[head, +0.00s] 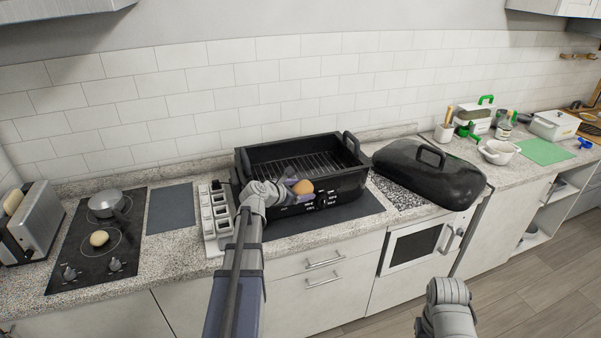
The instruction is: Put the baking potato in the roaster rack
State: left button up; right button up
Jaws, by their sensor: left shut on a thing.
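My left gripper (294,186) is shut on a brown, rounded potato (303,187). It holds the potato at the front wall of the black roaster, below the front rim in the picture; I cannot tell the gap between them. The roaster is open and has a wire rack (305,163) inside, with no food visible on it. The fingers partly hide the potato, and my left arm hides part of the roaster's front left corner. Part of my right arm shows at the lower right, but its gripper is out of view.
The roaster's black lid (425,177) lies on the counter to the right. A white slotted holder (216,215) stands left of the roaster. Further left are a hob (75,262) with a pan (104,204) and a round tan item (99,238), and a toaster (35,225).

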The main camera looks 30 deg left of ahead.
aim_at(300, 174)
jog(key=i+j, duration=0.7)
jog(key=i, duration=0.05)
